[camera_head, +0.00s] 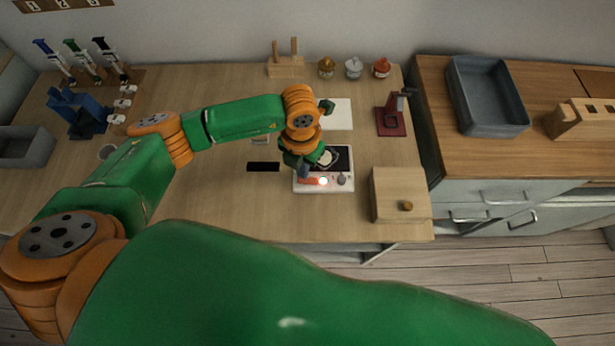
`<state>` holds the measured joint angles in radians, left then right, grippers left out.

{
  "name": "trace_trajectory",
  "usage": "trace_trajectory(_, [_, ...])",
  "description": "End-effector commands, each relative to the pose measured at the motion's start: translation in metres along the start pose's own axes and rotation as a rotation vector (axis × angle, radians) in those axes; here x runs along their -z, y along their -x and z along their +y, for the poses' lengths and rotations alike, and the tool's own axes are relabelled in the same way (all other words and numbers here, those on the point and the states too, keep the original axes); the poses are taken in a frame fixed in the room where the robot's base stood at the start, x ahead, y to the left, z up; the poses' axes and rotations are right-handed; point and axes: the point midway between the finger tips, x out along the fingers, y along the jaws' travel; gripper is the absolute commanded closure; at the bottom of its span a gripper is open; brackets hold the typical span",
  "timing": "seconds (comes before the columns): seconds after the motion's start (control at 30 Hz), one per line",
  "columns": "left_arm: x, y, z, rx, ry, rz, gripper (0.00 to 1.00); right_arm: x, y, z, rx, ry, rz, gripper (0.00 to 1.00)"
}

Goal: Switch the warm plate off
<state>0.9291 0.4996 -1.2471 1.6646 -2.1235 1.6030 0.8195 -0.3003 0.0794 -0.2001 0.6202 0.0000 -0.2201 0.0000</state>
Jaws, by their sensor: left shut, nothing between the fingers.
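The warm plate (348,187) is a small white unit with a dark top, on the wooden table. A pale round item (327,158) lies on its dark top. Its front strip has a glowing red light (323,181), a grey knob (341,180) and a reddish part (309,181) at the left. My left gripper (304,173) points down over the left side of the plate, shut and empty, close to the reddish part. I cannot tell whether it touches. The gripper hides the plate's left side. My right gripper is not in view.
A wooden box (398,190) with a round knob stands right of the plate. A dark flat strip (263,167) lies left of it. A red stand (391,119) and several small jars (353,68) are behind. My green arm link covers the foreground. The table's front left is mostly clear.

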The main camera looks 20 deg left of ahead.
Motion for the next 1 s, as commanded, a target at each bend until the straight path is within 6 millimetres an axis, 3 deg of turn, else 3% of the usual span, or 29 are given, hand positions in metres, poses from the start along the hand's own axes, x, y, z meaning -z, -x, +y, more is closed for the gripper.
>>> trace_trajectory(1.0, [0.0,-0.0076,0.0,0.0,0.0,0.0,1.0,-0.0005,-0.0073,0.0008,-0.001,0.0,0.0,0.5])
